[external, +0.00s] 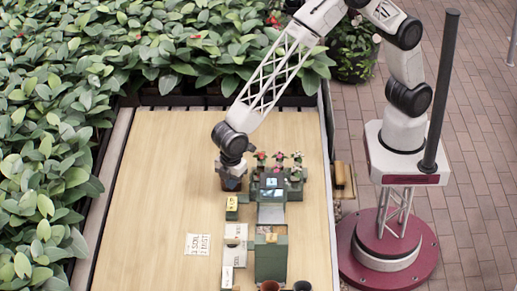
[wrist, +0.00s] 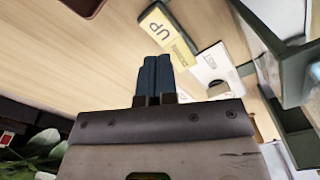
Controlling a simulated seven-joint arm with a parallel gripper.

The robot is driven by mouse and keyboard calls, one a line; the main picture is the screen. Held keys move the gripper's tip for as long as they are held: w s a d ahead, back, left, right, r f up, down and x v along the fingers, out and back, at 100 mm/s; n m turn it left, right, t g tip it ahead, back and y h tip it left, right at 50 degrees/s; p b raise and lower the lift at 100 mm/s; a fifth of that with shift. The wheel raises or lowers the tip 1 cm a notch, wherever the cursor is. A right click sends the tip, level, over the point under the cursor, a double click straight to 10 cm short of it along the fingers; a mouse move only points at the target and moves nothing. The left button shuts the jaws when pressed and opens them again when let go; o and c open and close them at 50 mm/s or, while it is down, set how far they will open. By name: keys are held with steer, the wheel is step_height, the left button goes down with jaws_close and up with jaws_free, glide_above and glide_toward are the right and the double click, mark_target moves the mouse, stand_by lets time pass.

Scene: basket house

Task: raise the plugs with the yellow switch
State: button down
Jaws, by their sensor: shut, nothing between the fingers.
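The yellow switch (external: 232,203) sits on a small green block left of the green machine. In the wrist view the yellow switch (wrist: 175,37) is marked "UP" and lies just beyond my fingertips. My gripper (external: 231,186) hangs over the board just behind the switch. In the wrist view its two dark blue fingers (wrist: 155,75) are together with nothing between them. They appear apart from the switch; their height above it is unclear. Small flowering plants (external: 279,163), possibly the plugs, stand at the back of the green machine (external: 271,258).
A white labelled strip (external: 234,255) runs beside the machine. Pots (external: 269,286) stand at the front edge. The left part of the wooden board (external: 155,190) is clear. Leafy plants (external: 50,130) border it.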

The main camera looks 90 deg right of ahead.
steer(key=shift+r, duration=0.8)
steer(key=s+d+r+m+t, duration=0.1)
steer(key=s+d+r+m, duration=0.3)
steer(key=d+r, duration=0.85)
steer(key=s+d+r+m, duration=0.2)
steer(key=s+d+r, duration=0.6)
steer(key=d, duration=0.7)
steer(key=s+d+r+m, duration=0.2)
steer(key=s+d+m, duration=0.1)
steer(key=s+d, duration=0.6)
steer(key=s+d+r+m+t, duration=0.1)
steer(key=s+d+r+m, duration=0.2)
steer(key=s+d, duration=0.7)
steer(key=s, duration=0.7)
steer(key=shift+d+r+t, duration=0.15)
steer(key=shift+r+t, duration=0.1)
steer(key=shift+t, duration=0.05)
